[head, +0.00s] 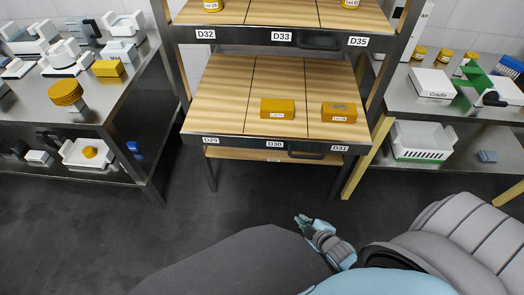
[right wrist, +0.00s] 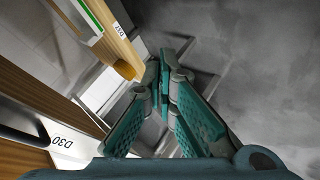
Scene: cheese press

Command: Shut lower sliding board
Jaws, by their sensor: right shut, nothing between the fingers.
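The lower sliding board (head: 222,105) is a wooden board with a dark front rail labelled D29, D30 and D31. It extends forward from the rack, beyond the upper board above it. Its dark handle (head: 307,155) is on the front rail, right of the D30 label; a dark handle also shows at the left edge of the right wrist view (right wrist: 25,135). My right gripper (head: 301,219) is shut and empty, in front of and below the rail, apart from it. In the right wrist view its fingers (right wrist: 161,78) are together. My left gripper is out of view.
Two yellow blocks, one in the middle (head: 277,108) and one at right (head: 339,112), lie on the lower board. The upper board (head: 281,14) is above. Metal tables stand left (head: 122,112) and right (head: 400,97). The dark floor in front is clear.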

